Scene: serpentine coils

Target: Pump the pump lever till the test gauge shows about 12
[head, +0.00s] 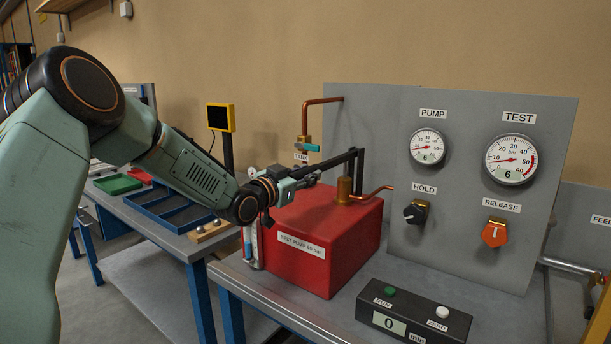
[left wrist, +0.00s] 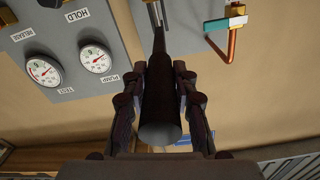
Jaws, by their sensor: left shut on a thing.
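The pump lever (head: 332,163) is a dark bar reaching left from the brass post on the red test pump box (head: 322,235). My left gripper (head: 298,186) is shut on its outer end. In the left wrist view the dark lever grip (left wrist: 159,100) lies between the two fingers. The test gauge (head: 511,159) on the grey panel reads 6 in its window, needle low on the scale. The pump gauge (head: 428,147) also reads 6. Both gauges show upside down in the left wrist view. My right gripper is out of view.
The panel (head: 465,235) bears a black hold knob (head: 416,212) and an orange release knob (head: 495,233). A dark box (head: 413,314) with a green run button and a display showing 0 stands in front. A blue tray (head: 172,207) lies on the bench at left.

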